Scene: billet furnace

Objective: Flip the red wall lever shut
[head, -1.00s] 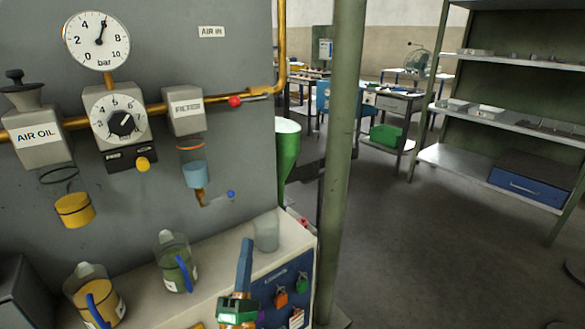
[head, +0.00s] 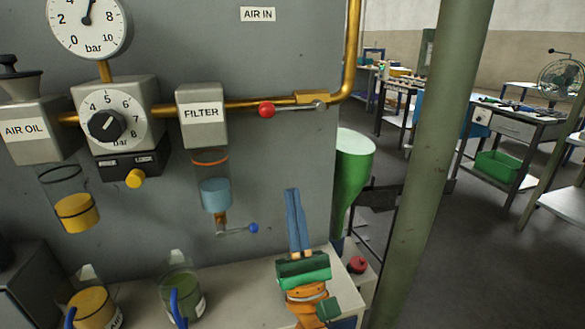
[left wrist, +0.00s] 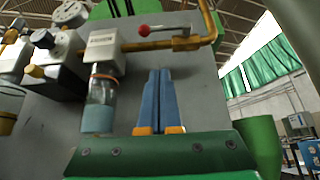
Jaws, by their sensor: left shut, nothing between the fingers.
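The red wall lever (head: 267,110) is a thin grey handle with a red ball knob. It lies roughly level along the brass pipe, its knob pointing left toward the filter, at the brass valve body (head: 312,98). In the left wrist view its red knob (left wrist: 144,30) is at the top, above the fingers. My left gripper (head: 292,190) points up, with its blue fingers together and empty, below the lever and apart from it. Its fingertips also show in the left wrist view (left wrist: 160,72). My right gripper is not in view.
The filter (head: 202,113) with its hanging bowl is left of the lever, with a small blue-knobbed drain lever (head: 253,228) below. The brass pipe (head: 352,50) bends upward at the right. Jugs (head: 180,290) stand on the bench. A green post (head: 430,150) stands to the right.

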